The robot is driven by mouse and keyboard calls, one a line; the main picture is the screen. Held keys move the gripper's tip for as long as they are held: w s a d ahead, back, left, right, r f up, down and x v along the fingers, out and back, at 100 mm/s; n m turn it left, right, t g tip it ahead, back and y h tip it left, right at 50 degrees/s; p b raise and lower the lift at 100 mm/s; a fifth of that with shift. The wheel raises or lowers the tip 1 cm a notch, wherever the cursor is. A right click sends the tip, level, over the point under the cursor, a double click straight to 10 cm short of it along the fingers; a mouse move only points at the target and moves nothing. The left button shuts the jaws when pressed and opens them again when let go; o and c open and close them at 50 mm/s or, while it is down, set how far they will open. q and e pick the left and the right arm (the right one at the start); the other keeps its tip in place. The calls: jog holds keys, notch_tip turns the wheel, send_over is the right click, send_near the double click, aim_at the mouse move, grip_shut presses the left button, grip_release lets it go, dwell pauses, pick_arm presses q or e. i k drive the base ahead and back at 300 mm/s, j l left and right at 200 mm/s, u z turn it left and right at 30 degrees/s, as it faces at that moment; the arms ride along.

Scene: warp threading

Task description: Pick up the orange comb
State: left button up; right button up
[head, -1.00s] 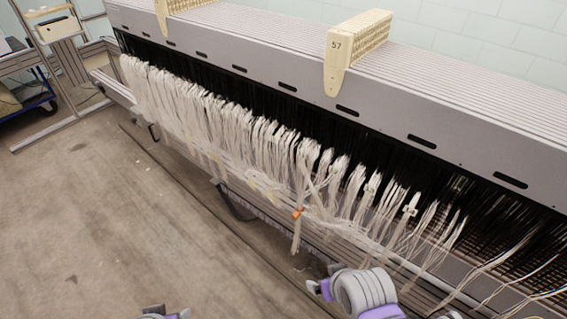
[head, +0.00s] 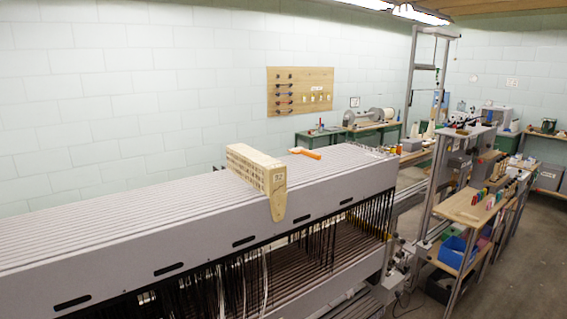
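The orange comb (head: 304,153) lies flat on the ribbed grey top of the loom (head: 340,178), near its far right end. It is small in the head view and its teeth are too small to make out. Neither of my grippers shows in the head view now, so nothing of mine is seen near the comb.
A cream numbered block (head: 257,172) sits over the loom's front edge, left of the comb. A wooden shelf cart (head: 470,208) with a blue bin (head: 457,252) stands at the right. Open floor (head: 520,270) lies beyond it. Benches line the back wall.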

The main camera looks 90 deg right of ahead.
aim_at(307, 153)
jog(key=z, duration=3.05)
jog(key=i+l+u, duration=0.1)
jog(key=u, duration=0.4)
jog(key=l+u, duration=0.15)
jog(key=u, duration=0.3)
jog(key=l+u, duration=0.35)
jog(key=l, duration=0.15)
jog(key=l+u, duration=0.3)
jog(key=l, duration=0.25)
jog(key=l+u, duration=0.25)
jog(key=l, duration=0.85)
jog(key=k, duration=0.05)
